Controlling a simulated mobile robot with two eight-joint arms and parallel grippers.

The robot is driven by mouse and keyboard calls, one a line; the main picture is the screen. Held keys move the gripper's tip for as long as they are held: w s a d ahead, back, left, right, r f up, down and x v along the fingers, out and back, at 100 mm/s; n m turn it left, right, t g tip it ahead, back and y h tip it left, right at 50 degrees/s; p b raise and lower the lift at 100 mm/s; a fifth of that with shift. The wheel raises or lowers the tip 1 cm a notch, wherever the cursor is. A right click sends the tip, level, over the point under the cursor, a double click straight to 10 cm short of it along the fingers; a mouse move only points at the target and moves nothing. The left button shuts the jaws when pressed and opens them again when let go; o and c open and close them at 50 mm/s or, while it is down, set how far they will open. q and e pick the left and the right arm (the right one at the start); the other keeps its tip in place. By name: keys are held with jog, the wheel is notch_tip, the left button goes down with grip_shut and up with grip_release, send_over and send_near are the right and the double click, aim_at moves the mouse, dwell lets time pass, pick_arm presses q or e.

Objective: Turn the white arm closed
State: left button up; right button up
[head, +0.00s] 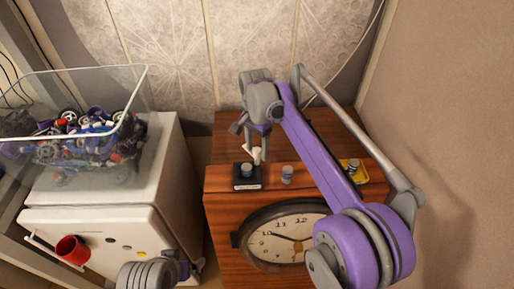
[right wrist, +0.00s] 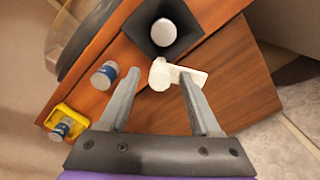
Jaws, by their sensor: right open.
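The white arm (head: 256,154) is a small lever on the wooden cabinet top, beside a black square base with a grey knob (head: 247,171). In the right wrist view the white arm (right wrist: 188,74) has a rounded end and a flat bar, next to the dark square base (right wrist: 140,30). My right gripper (head: 251,142) is open just above it. In the right wrist view its fingertips (right wrist: 160,76) are apart, with the white arm near and partly behind the right-hand finger; I cannot tell whether they touch. My left gripper (head: 187,268) shows only partly at the bottom edge, its fingers unclear.
A grey-blue knob (head: 287,174) and a yellow-based knob (head: 353,169) stand along the cabinet's front edge. A round clock (head: 285,239) is on the cabinet front.

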grip_shut()
jog(key=shift+r+n, duration=0.1)
jog(key=shift+n, duration=0.2)
dwell(0.3)
jog(key=n+p, duration=0.1)
jog(key=n, duration=0.2)
jog(key=shift+n, duration=0.4)
jog(key=n+p, duration=0.1)
jog(key=n, duration=0.4)
jog(key=shift+p, duration=0.3)
jog(key=n, duration=0.5)
jog(key=shift+n+p, duration=0.3)
jog(key=shift+n, duration=2.4)
